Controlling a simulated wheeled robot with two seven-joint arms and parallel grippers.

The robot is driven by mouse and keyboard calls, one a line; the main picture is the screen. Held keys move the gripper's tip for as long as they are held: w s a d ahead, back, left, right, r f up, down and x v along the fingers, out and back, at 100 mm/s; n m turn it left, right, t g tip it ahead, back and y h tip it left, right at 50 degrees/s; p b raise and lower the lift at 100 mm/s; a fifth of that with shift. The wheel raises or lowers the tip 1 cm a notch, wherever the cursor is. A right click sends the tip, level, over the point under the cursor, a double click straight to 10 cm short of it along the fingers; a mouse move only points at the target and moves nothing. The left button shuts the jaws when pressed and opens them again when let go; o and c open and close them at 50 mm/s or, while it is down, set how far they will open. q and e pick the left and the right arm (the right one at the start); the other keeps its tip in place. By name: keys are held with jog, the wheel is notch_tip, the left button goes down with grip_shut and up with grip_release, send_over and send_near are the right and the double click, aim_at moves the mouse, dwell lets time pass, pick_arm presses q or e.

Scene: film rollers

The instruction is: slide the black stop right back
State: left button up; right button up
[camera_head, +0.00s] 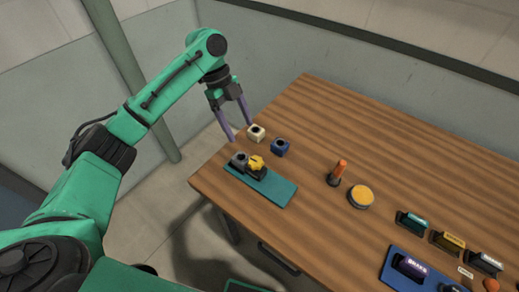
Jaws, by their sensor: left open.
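A teal plate (275,188) lies near the table's left corner. At its left end stands a dark grey block (239,159) with a round top. Beside it is a black block (257,174) with a yellow piece (256,162) on top. I cannot tell for sure which of these dark blocks is the black stop. My left gripper (238,131) is open and empty, its purple fingers pointing down above the table's left edge. It is behind the plate and apart from the blocks. My right gripper is not in view.
A cream block (256,132) and a blue block (280,147) stand close behind the plate. An orange-handled tool (338,172) and a yellow disc (361,196) are mid-table. Rollers (411,222) and a blue tray (397,278) are at the right. The table's back is clear.

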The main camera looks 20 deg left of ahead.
aim_at(253, 163)
pick_arm(q)
jog(key=s+f, duration=0.1)
jog(key=s+d+f, duration=0.1)
jog(key=s+d+f+p, duration=0.1)
jog(key=shift+s+f, duration=0.25)
jog(key=shift+s, duration=0.1)
jog(key=x, duration=0.4)
jog(key=shift+w+d+f+p, duration=0.1)
jog(key=shift+w+f+p, duration=0.2)
jog(key=shift+w+f, duration=0.1)
jog(key=x, duration=0.3)
jog(key=shift+w+f, duration=0.2)
jog(key=shift+f, duration=0.1)
jog(key=shift+s+d+f, duration=0.15)
jog(key=shift+f, duration=0.2)
jog(key=shift+s+f, duration=0.1)
jog(key=shift+d, duration=0.1)
grip_shut()
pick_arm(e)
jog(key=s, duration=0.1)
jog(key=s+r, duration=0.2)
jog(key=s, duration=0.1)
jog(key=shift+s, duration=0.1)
